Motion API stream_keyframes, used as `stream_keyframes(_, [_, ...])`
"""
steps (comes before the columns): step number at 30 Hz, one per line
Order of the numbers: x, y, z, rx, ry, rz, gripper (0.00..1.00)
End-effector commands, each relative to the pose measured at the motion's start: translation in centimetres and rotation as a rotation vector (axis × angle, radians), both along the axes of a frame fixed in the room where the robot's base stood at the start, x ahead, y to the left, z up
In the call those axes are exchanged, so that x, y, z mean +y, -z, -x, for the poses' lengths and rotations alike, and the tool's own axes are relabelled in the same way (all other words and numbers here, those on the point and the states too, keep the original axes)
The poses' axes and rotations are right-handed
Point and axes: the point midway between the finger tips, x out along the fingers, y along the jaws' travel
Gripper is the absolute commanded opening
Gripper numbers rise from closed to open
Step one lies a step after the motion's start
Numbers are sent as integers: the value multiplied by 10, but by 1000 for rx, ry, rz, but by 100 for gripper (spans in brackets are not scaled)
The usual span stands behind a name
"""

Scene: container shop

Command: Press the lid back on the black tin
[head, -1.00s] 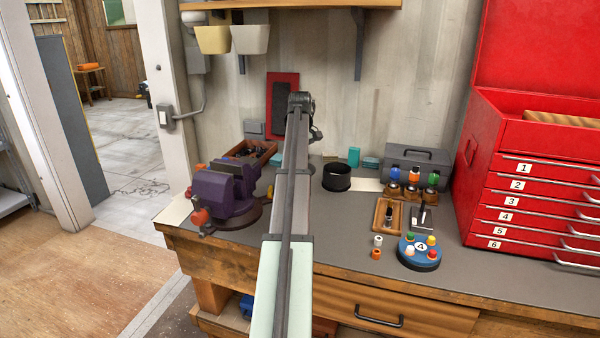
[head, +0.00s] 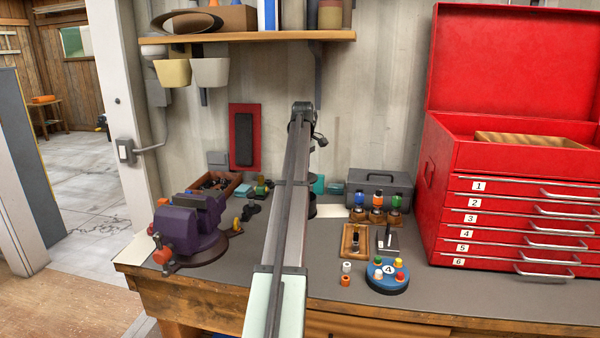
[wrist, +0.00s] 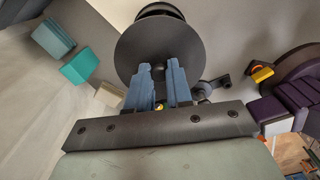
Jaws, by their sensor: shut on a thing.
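The black tin (head: 312,207) stands on the bench and is mostly hidden behind my arm in the head view; only a strip of its right side shows. In the wrist view a dark round lid (wrist: 150,42) lies across the tips of my gripper (wrist: 160,70), whose two blue-grey fingers are shut on it. A second black round shape, probably the tin (wrist: 160,9), shows just beyond the lid's edge. I cannot tell whether the two touch. My gripper is hidden in the head view.
A purple vise (head: 190,230) stands left on the bench (head: 240,285). To the right are a grey toolbox (head: 380,188), several small bottles (head: 377,200), a blue round holder (head: 388,275) and a red tool chest (head: 510,215). Teal boxes (wrist: 80,67) show in the wrist view.

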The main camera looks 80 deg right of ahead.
Motion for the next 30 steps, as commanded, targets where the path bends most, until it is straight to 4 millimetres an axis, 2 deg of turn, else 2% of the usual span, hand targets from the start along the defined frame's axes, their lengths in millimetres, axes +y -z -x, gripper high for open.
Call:
stream_keyframes(8, [1,9,0,0,-4,0,0])
stream_keyframes(30, [0,61,0,0,-4,0,0])
